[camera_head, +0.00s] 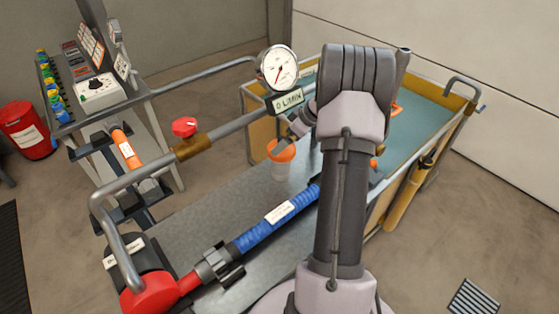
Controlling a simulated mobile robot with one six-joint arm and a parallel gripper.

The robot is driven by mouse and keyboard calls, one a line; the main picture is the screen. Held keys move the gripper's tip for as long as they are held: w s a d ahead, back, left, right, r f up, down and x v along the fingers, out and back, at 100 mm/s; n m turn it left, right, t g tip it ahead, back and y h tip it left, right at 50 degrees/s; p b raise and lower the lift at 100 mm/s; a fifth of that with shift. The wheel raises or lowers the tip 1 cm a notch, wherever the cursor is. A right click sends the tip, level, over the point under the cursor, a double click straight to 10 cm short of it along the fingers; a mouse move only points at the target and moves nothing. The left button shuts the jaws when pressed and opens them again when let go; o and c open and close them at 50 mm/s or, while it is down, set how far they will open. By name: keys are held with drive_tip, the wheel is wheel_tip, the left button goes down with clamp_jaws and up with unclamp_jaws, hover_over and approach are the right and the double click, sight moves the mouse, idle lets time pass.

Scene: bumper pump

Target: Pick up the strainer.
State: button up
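A small pale, cup-like part with an orange rim (280,167) stands on the grey metal bench (190,232), just left of my arm. It may be the strainer, but I cannot tell for sure. The end of my arm, with my gripper (284,143), reaches down beside the orange rim. The fingers are small and partly hidden, so I cannot see whether they are open or touch the rim.
A blue hose (262,228) and red pump end (150,292) lie along the bench. A pipe with a red valve handle (185,126) and a round gauge (279,66) crosses above. A yellow-walled tank (409,197) stands behind my arm. A control cart (98,92) stands left.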

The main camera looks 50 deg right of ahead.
drive_tip(key=b+x, duration=0.2)
drive_tip(key=x, duration=0.4)
drive_tip(key=shift+d+f, duration=0.15)
drive_tip(key=shift+f, duration=0.1)
drive_tip(key=shift+r, duration=0.15)
drive_tip(key=shift+c, duration=1.3)
drive_tip(key=c, duration=1.2)
